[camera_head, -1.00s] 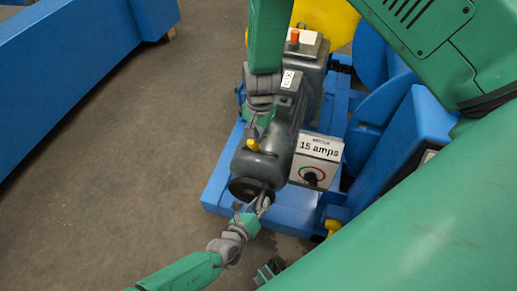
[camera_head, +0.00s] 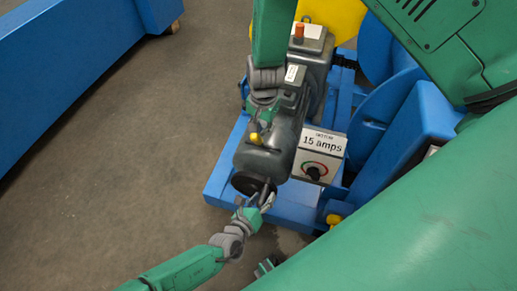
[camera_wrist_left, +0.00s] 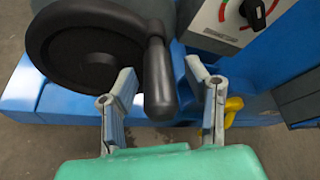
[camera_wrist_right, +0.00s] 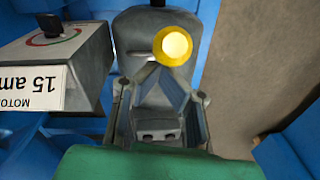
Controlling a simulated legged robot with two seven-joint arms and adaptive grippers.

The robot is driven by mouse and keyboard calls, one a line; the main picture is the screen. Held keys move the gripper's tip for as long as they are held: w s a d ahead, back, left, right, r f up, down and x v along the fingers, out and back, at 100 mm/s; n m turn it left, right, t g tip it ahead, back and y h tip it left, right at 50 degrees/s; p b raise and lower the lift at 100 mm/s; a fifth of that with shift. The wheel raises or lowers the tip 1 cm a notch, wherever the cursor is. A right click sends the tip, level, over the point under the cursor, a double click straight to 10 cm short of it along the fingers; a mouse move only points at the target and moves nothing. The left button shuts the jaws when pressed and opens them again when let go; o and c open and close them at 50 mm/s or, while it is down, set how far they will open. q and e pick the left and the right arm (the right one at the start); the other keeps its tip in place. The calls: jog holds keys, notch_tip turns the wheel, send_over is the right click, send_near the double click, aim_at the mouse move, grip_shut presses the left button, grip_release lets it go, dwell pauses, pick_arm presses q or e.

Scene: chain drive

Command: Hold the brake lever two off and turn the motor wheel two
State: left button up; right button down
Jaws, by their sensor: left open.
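The motor wheel two (camera_head: 249,184) is a black handwheel on the near end of the grey motor. In the left wrist view it is at upper left, with its upright black crank handle (camera_wrist_left: 159,80). My left gripper (camera_head: 263,198) is open, with one finger on each side of that handle and gaps showing. The brake lever two has a yellow knob (camera_wrist_right: 173,45), seen end-on in the right wrist view. My right gripper (camera_wrist_right: 160,72) has its fingertips drawn together just below the knob and appears shut on the lever, whose shank is mostly hidden.
The grey motor (camera_head: 265,163) stands on a blue base frame (camera_head: 218,180). A control box (camera_head: 322,155) reading 15 amps, with a black knob, is right of the wheel. Blue housings (camera_head: 415,120) crowd the right side. Brown floor (camera_head: 110,160) is free at left.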

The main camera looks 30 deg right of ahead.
pick_arm(q)
jog(key=shift+s+a, duration=0.35)
jog(key=shift+a, duration=0.3)
jog(key=v, duration=1)
jog(key=shift+r, duration=0.25)
jog(key=shift+a, duration=0.1)
jog(key=c, duration=0.9)
jog(key=shift+r+m, duration=0.4)
jog(key=shift+m, duration=0.4)
grip_shut()
jog(key=w+a+r+m+g, duration=0.2)
jog(key=w+r+m, duration=0.1)
jog(key=m, duration=1.4)
jog(key=w+a+r+m+g+y, duration=0.1)
jog(key=w+r+m+g, duration=0.2)
jog(key=m, duration=1.5)
jog(key=shift+w+a+r, duration=0.25)
jog(key=shift+a+r, duration=0.05)
jog(key=shift+a, duration=0.1)
